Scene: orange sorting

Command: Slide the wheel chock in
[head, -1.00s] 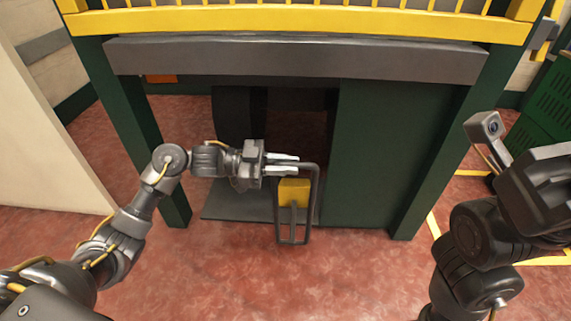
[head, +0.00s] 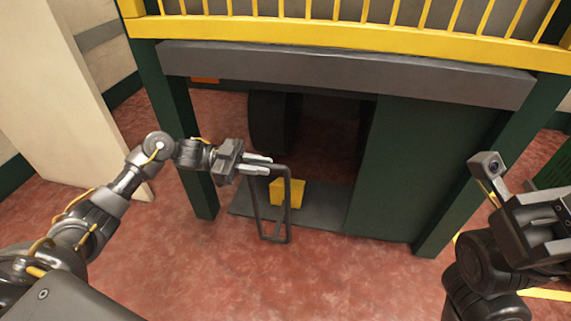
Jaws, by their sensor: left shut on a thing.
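The wheel chock (head: 292,194) is a yellow block low in the bay opening, over the dark floor plate (head: 325,212). A dark upright loop handle (head: 289,205) stands at its near side; whether they are joined cannot be made out. My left gripper (head: 258,164) is shut on the top of this handle, left of and above the yellow block. The black wheel (head: 266,122) is behind and slightly left of the chock. Whether the chock touches it is unclear. My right gripper (head: 545,225) is at the right edge; its jaws cannot be made out.
A grey beam (head: 345,75) and yellow railing (head: 350,38) cross above the opening. A green post (head: 180,130) stands left and a green panel (head: 425,165) closes the right side. A pale wall (head: 90,90) is at far left. The red floor (head: 330,275) in front is clear.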

